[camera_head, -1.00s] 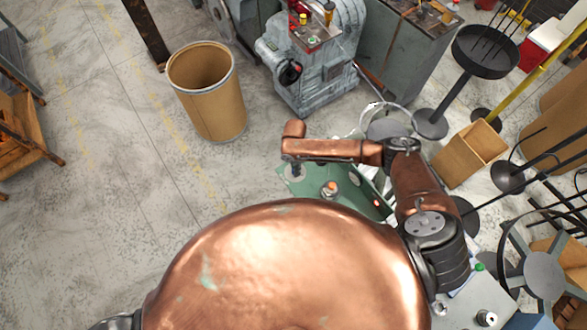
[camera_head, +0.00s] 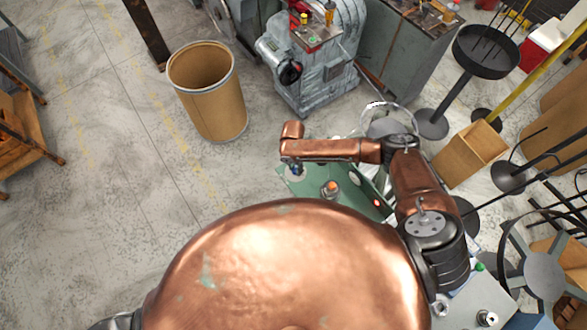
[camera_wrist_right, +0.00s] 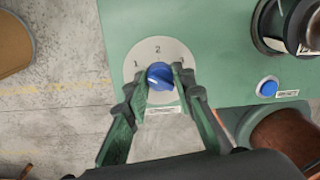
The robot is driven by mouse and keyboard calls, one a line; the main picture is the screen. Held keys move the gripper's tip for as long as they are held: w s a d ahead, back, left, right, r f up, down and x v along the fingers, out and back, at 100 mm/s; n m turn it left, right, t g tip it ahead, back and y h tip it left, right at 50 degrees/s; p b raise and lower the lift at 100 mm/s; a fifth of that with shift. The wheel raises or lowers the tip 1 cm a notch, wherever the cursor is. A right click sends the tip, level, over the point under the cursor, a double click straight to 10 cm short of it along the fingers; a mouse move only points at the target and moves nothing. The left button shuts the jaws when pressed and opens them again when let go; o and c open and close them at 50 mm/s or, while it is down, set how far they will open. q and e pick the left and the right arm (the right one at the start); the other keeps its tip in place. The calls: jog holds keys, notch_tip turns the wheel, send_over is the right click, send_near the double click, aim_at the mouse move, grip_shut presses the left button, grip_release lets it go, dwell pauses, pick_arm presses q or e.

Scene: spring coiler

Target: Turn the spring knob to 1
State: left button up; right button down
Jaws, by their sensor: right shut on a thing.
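The spring knob (camera_wrist_right: 160,76) is blue and sits on a pale round dial (camera_wrist_right: 136,48) marked 1, 2 and 3 on a green panel (camera_wrist_right: 215,45). A light pointer mark shows on the left part of the knob's face, on the side of the 1. My right gripper (camera_wrist_right: 160,80) has its two green fingers on either side of the knob, shut on it. In the head view my right gripper (camera_head: 297,172) is small, over the left end of the green machine (camera_head: 312,187), and hides the knob. My left gripper is not in view.
On the panel, a blue button (camera_wrist_right: 267,87) and a dark round fitting (camera_wrist_right: 285,25) lie right of the dial. In the head view an orange-topped fitting (camera_head: 331,188) stands on the machine near my right forearm. A cardboard drum (camera_head: 208,95) stands on the floor further left.

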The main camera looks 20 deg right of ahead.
aim_at(295, 168)
jog(key=shift+s+f, duration=0.2)
jog(key=shift+s, duration=0.2)
jog(key=c, duration=1.7)
grip_release()
jog(key=shift+r, duration=0.1)
jog(key=shift+o, duration=0.4)
jog(key=shift+w, duration=0.15)
notch_tip(295, 168, up, 12)
jog(key=shift+w+a, duration=0.15)
jog(key=shift+w, duration=0.2)
